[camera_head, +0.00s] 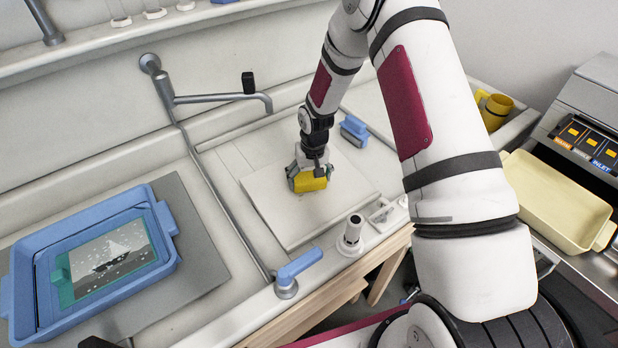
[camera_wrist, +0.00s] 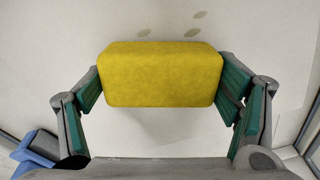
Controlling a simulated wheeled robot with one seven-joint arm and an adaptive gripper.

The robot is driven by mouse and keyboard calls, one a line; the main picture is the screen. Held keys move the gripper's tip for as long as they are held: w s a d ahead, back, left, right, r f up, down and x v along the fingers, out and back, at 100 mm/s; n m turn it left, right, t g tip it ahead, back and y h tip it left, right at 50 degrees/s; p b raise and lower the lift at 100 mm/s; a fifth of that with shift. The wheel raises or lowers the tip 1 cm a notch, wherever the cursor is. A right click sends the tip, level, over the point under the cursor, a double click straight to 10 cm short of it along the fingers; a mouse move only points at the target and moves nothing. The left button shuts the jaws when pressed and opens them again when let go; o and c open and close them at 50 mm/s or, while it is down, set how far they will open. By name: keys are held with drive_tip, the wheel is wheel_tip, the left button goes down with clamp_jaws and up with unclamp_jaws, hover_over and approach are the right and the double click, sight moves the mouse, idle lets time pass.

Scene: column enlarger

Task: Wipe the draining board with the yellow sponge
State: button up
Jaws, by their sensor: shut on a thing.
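The yellow sponge (camera_head: 311,183) is a small block at the end of my arm, over the draining board. It fills the upper middle of the wrist view (camera_wrist: 160,74). My gripper (camera_head: 307,176) is shut on the sponge, with green finger pads against its two short ends in the wrist view (camera_wrist: 160,82). The draining board (camera_head: 287,222) is a pale, flat, squarish panel in the middle of the head view. A few greyish spots (camera_wrist: 170,32) show on the pale surface beyond the sponge. I cannot tell whether the sponge touches the board.
A blue clip-like object (camera_head: 354,130) lies behind the gripper. A grey-white cylinder (camera_head: 351,232) and a blue-handled lever (camera_head: 297,266) stand at the front edge. A blue tray (camera_head: 28,290) with a picture is at left, a cream tray (camera_head: 560,212) and yellow mug (camera_head: 496,112) at right.

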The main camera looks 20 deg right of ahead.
sight(334, 172)
drive_tip(key=shift+w+d+b, duration=0.2)
drive_tip(key=shift+w+d, duration=0.05)
drive_tip(key=shift+d, duration=0.55)
drive_tip(key=shift+w+d+b, duration=0.25)
drive_tip(key=shift+d, duration=0.55)
drive_tip(key=shift+w+d+b, duration=0.2)
drive_tip(key=shift+w+d, duration=0.05)
drive_tip(key=shift+d, duration=0.55)
drive_tip(key=shift+w+d+b, duration=0.25)
drive_tip(key=shift+d, duration=0.5)
drive_tip(key=shift+w+d+b, duration=0.25)
drive_tip(key=shift+d, duration=0.55)
drive_tip(key=shift+w+d+b, duration=0.25)
drive_tip(key=shift+d, duration=0.5)
drive_tip(key=shift+s+a+p, duration=0.2)
drive_tip(key=shift+s+a, duration=0.05)
drive_tip(key=shift+a, duration=0.55)
drive_tip(key=shift+s+a+p, duration=0.15)
drive_tip(key=shift+s+a, duration=0.15)
drive_tip(key=shift+a, duration=0.45)
drive_tip(key=shift+s+a+p, duration=0.2)
drive_tip(key=shift+s+a, duration=0.05)
drive_tip(key=shift+a, duration=0.55)
drive_tip(key=shift+a, duration=0.1)
